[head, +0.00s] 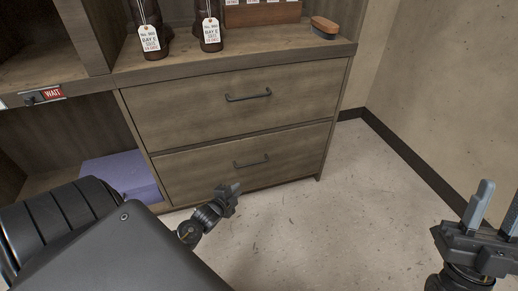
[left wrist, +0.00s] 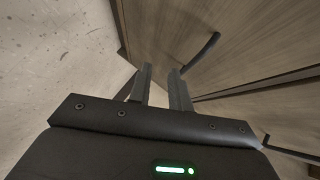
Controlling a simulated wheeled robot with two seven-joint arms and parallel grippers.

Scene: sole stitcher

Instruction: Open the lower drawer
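The lower drawer (head: 215,170) is a closed wooden front with a dark bar handle (head: 251,161). My left gripper (head: 232,188) is low in front of it, just below the handle in the head view. In the left wrist view the handle (left wrist: 202,52) lies ahead and right of the left fingertips (left wrist: 160,70). The left fingers are apart with nothing between them, and the handle is outside them. My right gripper (head: 498,200) is at the far right, open and empty, away from the cabinet.
The upper drawer (head: 185,108) is shut, with its own handle (head: 248,96). Tagged dark boots (head: 211,40) and a brush (head: 325,27) stand on the top. A purple box (head: 120,172) sits in the left cubby. Pale floor (head: 320,225) is clear in front and right.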

